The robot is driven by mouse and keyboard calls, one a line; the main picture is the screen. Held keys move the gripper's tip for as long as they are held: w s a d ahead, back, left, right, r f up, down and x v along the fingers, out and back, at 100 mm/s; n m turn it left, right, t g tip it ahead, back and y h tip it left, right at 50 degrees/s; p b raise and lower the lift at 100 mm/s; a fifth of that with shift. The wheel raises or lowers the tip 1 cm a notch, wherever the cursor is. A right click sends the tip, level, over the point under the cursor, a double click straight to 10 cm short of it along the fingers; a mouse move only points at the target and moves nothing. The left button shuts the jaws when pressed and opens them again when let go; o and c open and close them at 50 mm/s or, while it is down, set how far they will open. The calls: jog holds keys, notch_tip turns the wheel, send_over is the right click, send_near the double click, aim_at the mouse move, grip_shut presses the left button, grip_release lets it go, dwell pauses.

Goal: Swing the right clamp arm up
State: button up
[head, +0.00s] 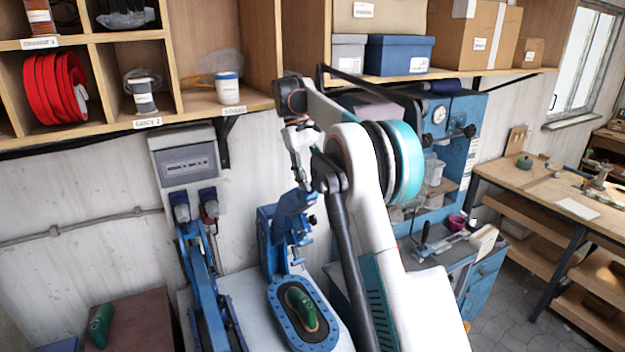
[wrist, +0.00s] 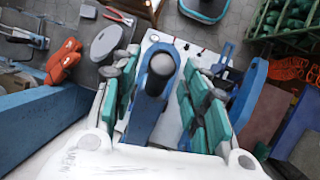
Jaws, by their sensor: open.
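In the wrist view, my gripper (wrist: 160,80) is open, with one green-padded finger on each side. A blue clamp arm (wrist: 142,118) with a dark grey rounded end lies between the fingers, and gaps show on both sides of it. In the head view, my gripper (head: 299,178) points down over the blue clamp frame (head: 268,240) at the right station. The frame stands behind a blue oval plate (head: 283,318) bearing a green sole-shaped form (head: 300,308). My own arm hides part of this station. Whether the fingers touch the clamp arm cannot be told.
Another blue clamp stand (head: 206,285) with dark-tipped levers is at the left. A grey control box (head: 186,160) is on the wall behind it. Wooden shelves (head: 240,103) hang above. A blue machine (head: 462,130) and workbench (head: 545,185) stand at the right.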

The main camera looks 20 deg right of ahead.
jog(key=v, duration=0.6)
jog(key=shift+r, duration=0.35)
jog(key=shift+w+a, duration=0.1)
jog(key=shift+w, duration=0.1)
